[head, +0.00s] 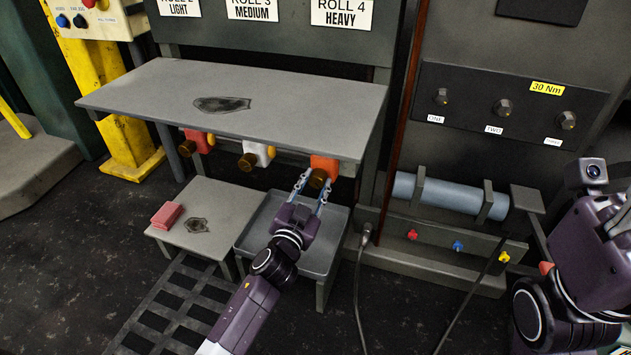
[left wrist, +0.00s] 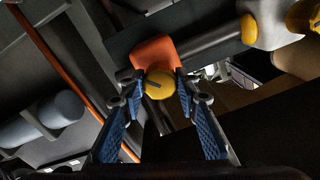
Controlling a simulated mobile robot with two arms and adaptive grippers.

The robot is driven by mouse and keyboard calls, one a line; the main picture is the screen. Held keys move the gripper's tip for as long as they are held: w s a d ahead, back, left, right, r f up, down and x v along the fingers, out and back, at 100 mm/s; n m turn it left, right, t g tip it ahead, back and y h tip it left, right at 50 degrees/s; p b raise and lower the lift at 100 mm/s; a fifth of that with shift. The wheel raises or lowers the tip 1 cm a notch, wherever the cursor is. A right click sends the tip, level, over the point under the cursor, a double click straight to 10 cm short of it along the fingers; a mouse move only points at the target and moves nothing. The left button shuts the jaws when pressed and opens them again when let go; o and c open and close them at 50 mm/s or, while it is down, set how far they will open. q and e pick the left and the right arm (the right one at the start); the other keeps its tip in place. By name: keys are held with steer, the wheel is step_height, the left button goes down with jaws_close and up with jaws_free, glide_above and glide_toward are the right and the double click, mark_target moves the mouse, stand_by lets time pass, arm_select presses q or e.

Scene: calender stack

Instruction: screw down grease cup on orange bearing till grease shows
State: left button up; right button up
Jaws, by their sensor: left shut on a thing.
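The orange bearing (head: 324,163) hangs under the front right edge of the grey bench, and a brass-yellow grease cup (head: 318,179) sticks out of its front. My left gripper (head: 312,187) reaches up to it from below and is shut on the cup. In the left wrist view the round cup (left wrist: 158,84), with a dark mark on its face, sits between the two blue-padded fingers, with the orange bearing (left wrist: 152,51) behind it. No grease can be made out on the bearing. Part of my right arm shows at the right edge; its fingers cannot be seen.
A red bearing (head: 199,140) and a white bearing (head: 262,152) with similar cups hang to the left. A grey tray (head: 338,220) stands below my gripper. A low table (head: 190,235) holds a red block (head: 166,215). A blue-grey roll (head: 455,194) lies to the right.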

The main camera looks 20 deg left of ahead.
arm_select(q)
steer(key=shift+m+p, duration=0.35)
steer(key=shift+m, duration=1.75)
steer(key=o, duration=1.2)
steer(key=shift+c, duration=0.2)
steer(key=s, duration=1.2)
steer(key=shift+f, duration=0.15)
steer(key=shift+a, duration=0.1)
